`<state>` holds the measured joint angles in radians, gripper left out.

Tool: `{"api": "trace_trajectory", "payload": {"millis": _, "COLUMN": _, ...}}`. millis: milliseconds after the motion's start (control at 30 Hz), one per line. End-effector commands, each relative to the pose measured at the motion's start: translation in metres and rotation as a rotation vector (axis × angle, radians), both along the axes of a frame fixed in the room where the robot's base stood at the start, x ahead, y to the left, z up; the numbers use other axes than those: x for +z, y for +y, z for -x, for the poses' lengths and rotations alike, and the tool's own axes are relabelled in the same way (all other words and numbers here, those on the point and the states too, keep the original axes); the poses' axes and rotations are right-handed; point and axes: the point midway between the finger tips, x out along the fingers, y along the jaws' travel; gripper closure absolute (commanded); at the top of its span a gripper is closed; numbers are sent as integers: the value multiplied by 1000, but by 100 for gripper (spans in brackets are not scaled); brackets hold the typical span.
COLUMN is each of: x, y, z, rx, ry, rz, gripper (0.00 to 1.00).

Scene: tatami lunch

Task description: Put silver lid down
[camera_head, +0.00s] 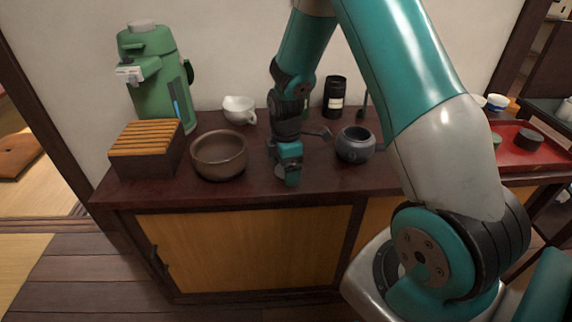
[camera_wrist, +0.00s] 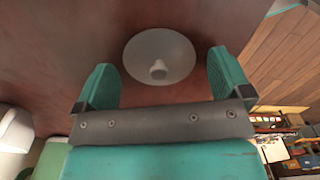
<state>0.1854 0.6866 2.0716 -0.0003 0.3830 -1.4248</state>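The silver lid (camera_wrist: 160,52) shows in the wrist view as a round pale grey disc with a small knob facing the camera. It appears to lie on the dark red-brown counter top (camera_wrist: 60,35). My gripper (camera_wrist: 161,75) has its two teal fingers wide apart, one on each side of the lid, with a clear gap to the knob. Nothing is held. In the head view my gripper (camera_head: 289,178) points down low over the counter top (camera_head: 250,194), between a brown bowl and a dark pot.
The brown bowl (camera_head: 219,158) and a slatted wooden box (camera_head: 147,150) stand left of my gripper. The dark grey pot (camera_head: 354,146) stands right. A green dispenser (camera_head: 155,80), white pouring cup (camera_head: 240,110) and black canister (camera_head: 335,97) stand behind. The counter's front strip is clear.

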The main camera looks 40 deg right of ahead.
Motion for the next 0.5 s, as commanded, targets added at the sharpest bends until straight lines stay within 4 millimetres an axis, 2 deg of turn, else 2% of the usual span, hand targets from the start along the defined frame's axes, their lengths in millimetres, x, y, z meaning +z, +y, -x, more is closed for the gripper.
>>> {"api": "trace_trajectory", "payload": {"millis": 267, "x": 7, "y": 0, "z": 0, "rx": 0, "ry": -2, "rz": 1, "gripper": 4}}
{"api": "trace_trajectory", "payload": {"millis": 367, "x": 21, "y": 0, "z": -1, "rx": 0, "ry": -4, "rz": 0, "gripper": 4}}
{"api": "trace_trajectory", "payload": {"millis": 500, "x": 52, "y": 0, "z": -1, "rx": 0, "ry": -6, "rz": 1, "gripper": 4}}
